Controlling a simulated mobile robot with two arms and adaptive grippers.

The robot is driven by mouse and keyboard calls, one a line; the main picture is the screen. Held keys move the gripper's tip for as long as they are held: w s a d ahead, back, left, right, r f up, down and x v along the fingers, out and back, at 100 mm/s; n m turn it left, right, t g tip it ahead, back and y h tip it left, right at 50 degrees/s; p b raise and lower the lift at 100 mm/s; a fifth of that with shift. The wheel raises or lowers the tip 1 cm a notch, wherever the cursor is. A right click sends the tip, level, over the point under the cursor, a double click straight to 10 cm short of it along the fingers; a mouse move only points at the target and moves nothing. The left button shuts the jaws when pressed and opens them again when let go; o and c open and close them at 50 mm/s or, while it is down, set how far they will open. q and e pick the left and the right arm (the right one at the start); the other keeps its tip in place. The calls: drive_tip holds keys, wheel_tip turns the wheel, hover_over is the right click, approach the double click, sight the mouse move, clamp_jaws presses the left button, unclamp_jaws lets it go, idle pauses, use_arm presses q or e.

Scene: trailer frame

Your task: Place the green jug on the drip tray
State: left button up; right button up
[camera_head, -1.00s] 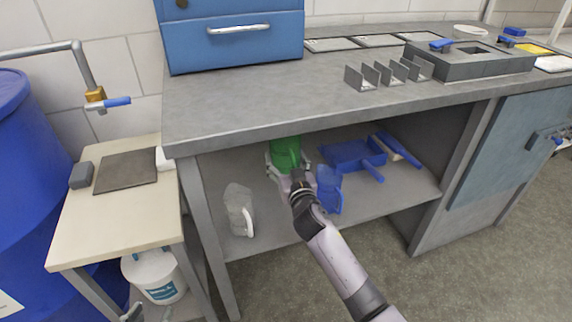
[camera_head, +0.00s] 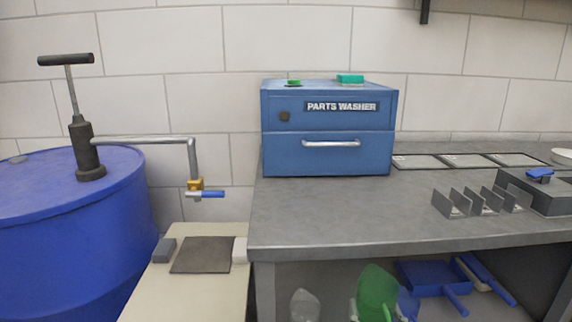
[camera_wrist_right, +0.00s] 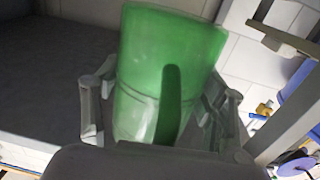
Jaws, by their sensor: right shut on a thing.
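The green jug (camera_head: 377,290) shows at the bottom of the head view, tilted, in front of the opening under the grey bench. My right gripper (camera_head: 372,309) is shut on it, mostly cut off by the picture's lower edge. In the right wrist view the green jug (camera_wrist_right: 170,70) stands between the two fingers of my right gripper (camera_wrist_right: 160,105). The drip tray (camera_head: 202,255), a flat dark square, lies bare on the beige side table, below the tap (camera_head: 200,191) and left of the jug. My left gripper is not in view.
A grey block (camera_head: 164,250) and a white block (camera_head: 240,250) flank the tray. The bench edge (camera_head: 420,245) overhangs the shelf, where a clear jug (camera_head: 304,306) and a blue dustpan (camera_head: 433,278) sit. A blue drum (camera_head: 60,245) stands left.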

drive_tip(key=s+r, duration=0.3)
drive_tip(key=s, duration=0.7)
use_arm(q)
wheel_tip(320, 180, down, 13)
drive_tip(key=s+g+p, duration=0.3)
drive_tip(key=p, duration=0.9)
use_arm(e)
wheel_tip(320, 180, up, 26)
drive_tip(key=p, duration=1.3)
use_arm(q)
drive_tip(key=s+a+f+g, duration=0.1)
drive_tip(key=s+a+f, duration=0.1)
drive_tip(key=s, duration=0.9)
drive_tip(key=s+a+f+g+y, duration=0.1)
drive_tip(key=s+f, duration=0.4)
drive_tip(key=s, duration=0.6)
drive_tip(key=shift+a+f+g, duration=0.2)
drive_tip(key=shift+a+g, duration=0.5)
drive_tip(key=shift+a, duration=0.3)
use_arm(e)
drive_tip(key=s+f, duration=0.3)
drive_tip(key=s, duration=0.5)
drive_tip(key=shift+s+a+f, duration=0.15)
drive_tip(key=shift+a+f, duration=0.05)
drive_tip(key=shift+a, duration=0.05)
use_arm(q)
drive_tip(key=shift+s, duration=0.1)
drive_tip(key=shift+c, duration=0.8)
